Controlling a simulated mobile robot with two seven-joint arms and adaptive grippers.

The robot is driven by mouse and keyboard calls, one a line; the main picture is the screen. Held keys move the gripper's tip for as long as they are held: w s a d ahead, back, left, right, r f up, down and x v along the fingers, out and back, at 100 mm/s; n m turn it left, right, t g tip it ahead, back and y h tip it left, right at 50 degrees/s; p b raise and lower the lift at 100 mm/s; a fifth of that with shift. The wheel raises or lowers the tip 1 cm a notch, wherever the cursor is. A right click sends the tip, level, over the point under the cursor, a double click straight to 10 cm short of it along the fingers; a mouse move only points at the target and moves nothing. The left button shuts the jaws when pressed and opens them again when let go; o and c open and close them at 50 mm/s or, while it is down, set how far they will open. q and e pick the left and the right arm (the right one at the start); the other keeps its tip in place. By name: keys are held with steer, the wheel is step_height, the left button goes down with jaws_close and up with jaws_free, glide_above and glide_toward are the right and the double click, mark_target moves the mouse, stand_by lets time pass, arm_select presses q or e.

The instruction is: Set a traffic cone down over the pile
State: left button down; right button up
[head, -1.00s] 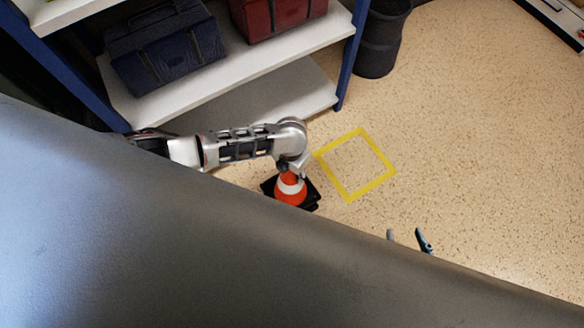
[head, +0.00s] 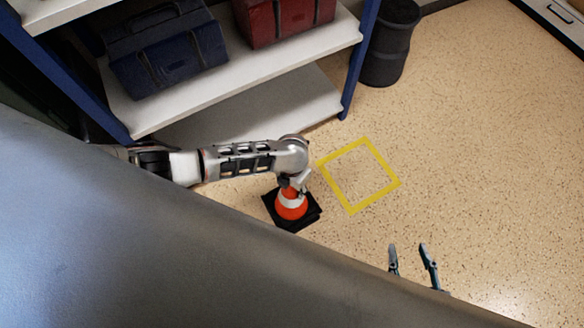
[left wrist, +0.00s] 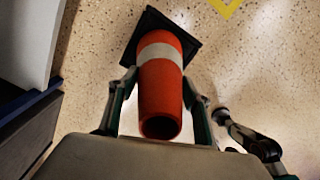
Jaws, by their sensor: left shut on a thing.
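An orange traffic cone (head: 291,208) with a white band and a black square base stands out below my left arm in the head view. My left gripper (head: 297,183) is at the cone's upper part. In the left wrist view the cone (left wrist: 160,95) lies between the two fingers of the left gripper (left wrist: 158,78), which is shut on it. I cannot make out a separate pile, nor whether the cone's base touches the floor. My right gripper (head: 408,248) is open and empty at the lower right, over bare floor.
A yellow square outline (head: 352,212) on the speckled floor, right of the cone, is empty. The right floor is clear.

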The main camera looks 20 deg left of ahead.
arm_select(q)
steer(key=c, duration=0.9)
jaws_free()
steer(key=shift+w+r, duration=0.1)
step_height(320, 180, up, 12)
steer(key=shift+f, duration=0.1)
